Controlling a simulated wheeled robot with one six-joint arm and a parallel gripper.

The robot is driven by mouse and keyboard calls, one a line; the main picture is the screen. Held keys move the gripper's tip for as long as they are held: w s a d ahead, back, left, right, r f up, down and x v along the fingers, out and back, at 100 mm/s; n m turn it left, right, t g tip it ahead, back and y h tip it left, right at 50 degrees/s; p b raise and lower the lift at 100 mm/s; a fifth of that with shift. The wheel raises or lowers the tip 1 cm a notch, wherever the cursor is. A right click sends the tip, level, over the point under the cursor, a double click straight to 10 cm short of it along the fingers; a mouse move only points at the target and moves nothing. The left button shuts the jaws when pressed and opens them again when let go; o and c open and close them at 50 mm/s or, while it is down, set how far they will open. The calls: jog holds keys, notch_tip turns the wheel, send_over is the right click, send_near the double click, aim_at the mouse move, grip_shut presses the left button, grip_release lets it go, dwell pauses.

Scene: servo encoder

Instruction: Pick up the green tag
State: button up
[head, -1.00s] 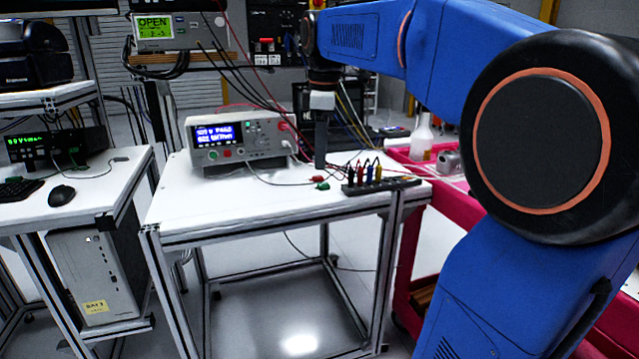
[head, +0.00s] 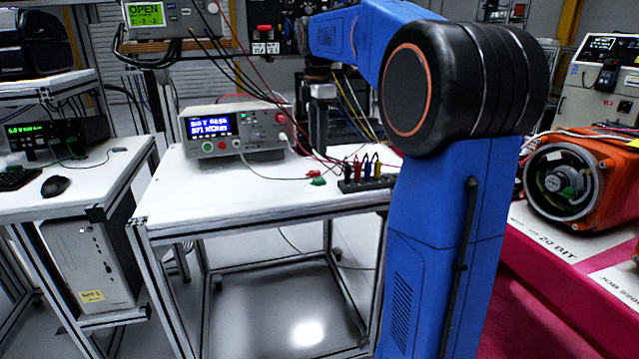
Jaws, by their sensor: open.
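The green tag (head: 319,181) is a small green piece lying on the white top of the middle bench (head: 240,205), just below a small red clip (head: 313,174). My gripper (head: 318,145) hangs fingers down behind the tag, beside the bench instrument. It is open, with nothing visible between its fingers. A clear gap shows in the picture between the fingers and the tag. The fingers are seen nearly edge-on, so their exact height above the bench is hard to tell.
A bench meter (head: 235,132) with a lit display stands left of my gripper. A black strip with coloured plugs (head: 365,175) sits right of the tag, with thin leads around it. An orange-housed motor (head: 585,180) is on the red bench at right. The bench front is clear.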

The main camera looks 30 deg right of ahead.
aim_at(320, 180)
jog(key=f, duration=1)
jog(key=shift+d+f, duration=0.2)
jog(key=shift+d, duration=0.05)
grip_shut()
